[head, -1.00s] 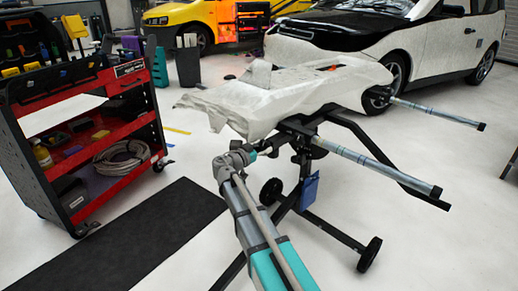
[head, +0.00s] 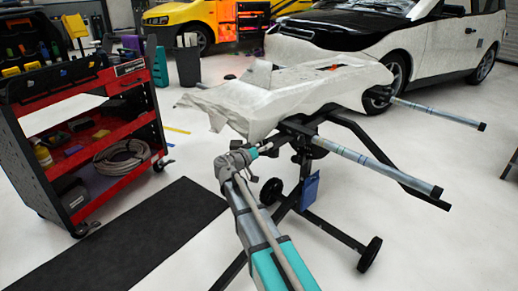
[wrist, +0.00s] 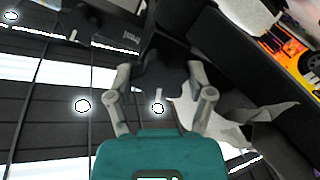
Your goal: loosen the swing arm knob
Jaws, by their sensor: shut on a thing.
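The swing arm knob (wrist: 163,76) is a dark, lobed shape between my fingers in the wrist view. My gripper (wrist: 162,84) is shut on it, one grey finger on each side. In the head view my gripper (head: 267,148) reaches the black work stand (head: 333,236) just below the white-covered panel (head: 310,92). The knob is too small and too hidden there to make out.
Two metal tubes (head: 360,162) stick out to the right from the stand. A blue cloth or pouch (head: 310,190) hangs on it. A red and black tool cart (head: 110,180) stands left, beside a dark mat (head: 130,235). Cars are behind.

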